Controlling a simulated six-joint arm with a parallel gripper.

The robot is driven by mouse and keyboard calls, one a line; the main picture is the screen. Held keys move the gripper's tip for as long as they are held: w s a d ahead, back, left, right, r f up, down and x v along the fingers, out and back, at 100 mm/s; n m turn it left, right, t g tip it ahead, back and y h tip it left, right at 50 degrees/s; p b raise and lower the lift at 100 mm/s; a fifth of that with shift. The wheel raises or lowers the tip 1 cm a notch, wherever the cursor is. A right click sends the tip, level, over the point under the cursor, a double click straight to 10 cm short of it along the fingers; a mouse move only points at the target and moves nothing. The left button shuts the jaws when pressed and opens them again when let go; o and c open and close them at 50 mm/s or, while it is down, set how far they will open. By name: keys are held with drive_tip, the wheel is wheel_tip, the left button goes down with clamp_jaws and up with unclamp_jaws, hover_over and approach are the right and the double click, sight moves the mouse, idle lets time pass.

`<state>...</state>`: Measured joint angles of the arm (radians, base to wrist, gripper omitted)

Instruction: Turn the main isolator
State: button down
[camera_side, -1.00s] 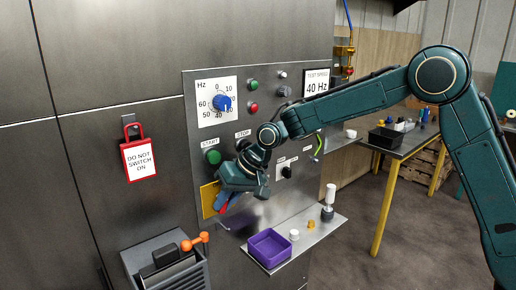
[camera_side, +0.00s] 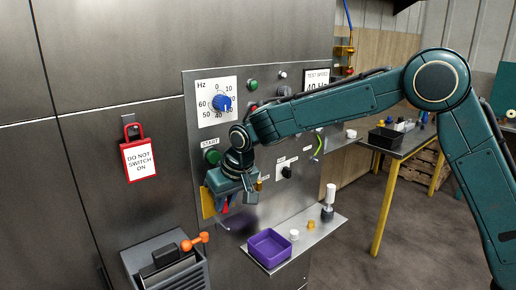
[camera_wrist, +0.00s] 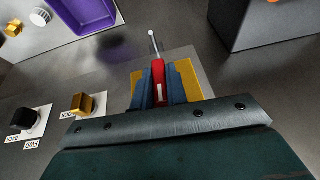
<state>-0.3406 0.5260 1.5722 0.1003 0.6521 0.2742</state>
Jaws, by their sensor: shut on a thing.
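The main isolator has a yellow plate, seen at the left of the control panel in the side view (camera_side: 207,203) and in the wrist view (camera_wrist: 187,79). Its red handle (camera_wrist: 158,91) stands between the blue fingers of my gripper (camera_wrist: 160,72) in the wrist view. In the side view my gripper (camera_side: 227,205) is at the plate, with the fingers pointing down and a little red showing between them. It is shut on the red handle. My gripper hides much of the plate and handle in the side view. A thin grey rod (camera_wrist: 153,40) shows beyond the fingertips.
A shelf below holds a purple tray (camera_side: 252,257), a white cap (camera_side: 294,235) and a small yellow piece (camera_side: 311,225). A grey box with an orange-ended lever (camera_side: 194,242) stands below left. A red padlock tag (camera_side: 140,160) hangs left. A green START button (camera_side: 212,157) is just above my gripper.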

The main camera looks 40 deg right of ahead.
drive_tip(key=shift+h, duration=0.4)
drive_tip(key=c, duration=1.4)
unclamp_jaws()
drive_tip(key=shift+r, duration=0.15)
drive_tip(key=v, duration=1.3)
drive_tip(key=shift+r, duration=0.2)
drive_tip(key=shift+s, duration=0.1)
